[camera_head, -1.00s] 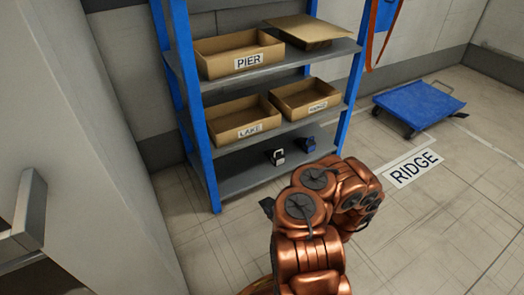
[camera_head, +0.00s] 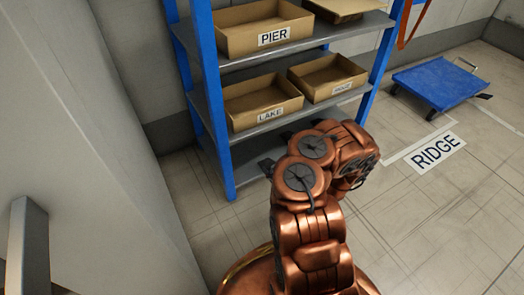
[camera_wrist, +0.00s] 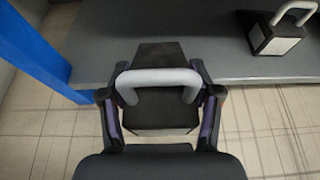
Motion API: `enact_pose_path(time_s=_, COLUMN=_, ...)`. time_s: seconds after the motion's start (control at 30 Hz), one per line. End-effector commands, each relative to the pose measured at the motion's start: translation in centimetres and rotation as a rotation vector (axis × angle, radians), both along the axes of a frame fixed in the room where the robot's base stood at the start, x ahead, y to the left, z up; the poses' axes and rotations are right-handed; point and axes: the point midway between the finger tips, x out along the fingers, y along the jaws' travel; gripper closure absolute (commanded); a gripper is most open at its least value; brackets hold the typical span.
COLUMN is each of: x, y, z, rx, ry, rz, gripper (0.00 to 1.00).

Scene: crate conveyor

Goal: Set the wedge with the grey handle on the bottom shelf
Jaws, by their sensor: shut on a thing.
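My gripper (camera_wrist: 161,95) is shut on the wedge with the grey handle (camera_wrist: 160,118), a dark block whose grey loop handle faces the wrist camera. The wedge overlaps the front edge of the bottom shelf (camera_wrist: 110,35) in the wrist view; I cannot tell whether it touches it. The bottom shelf (camera_head: 244,158) is largely covered by my arm there.
Another dark wedge with a pale handle (camera_wrist: 276,40) stands on the shelf to the right. A blue post (camera_wrist: 40,50) is at the left. Boxes marked LAKE (camera_head: 258,102) and PIER (camera_head: 262,28) sit on shelves above. A blue cart (camera_head: 440,85) stands right.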

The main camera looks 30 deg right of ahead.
Motion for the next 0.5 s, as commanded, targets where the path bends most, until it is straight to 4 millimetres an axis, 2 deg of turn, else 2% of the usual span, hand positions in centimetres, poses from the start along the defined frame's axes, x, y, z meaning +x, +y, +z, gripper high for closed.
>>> enact_pose_path(time_s=0.1, x=2.7, y=0.1, z=-0.5, rx=-0.003, ry=-0.004, rz=0.007, gripper=0.90)
enact_pose_path(time_s=0.5, x=10.6, y=-0.7, z=-0.4, rx=-0.004, ry=-0.002, rz=0.005, gripper=0.90)
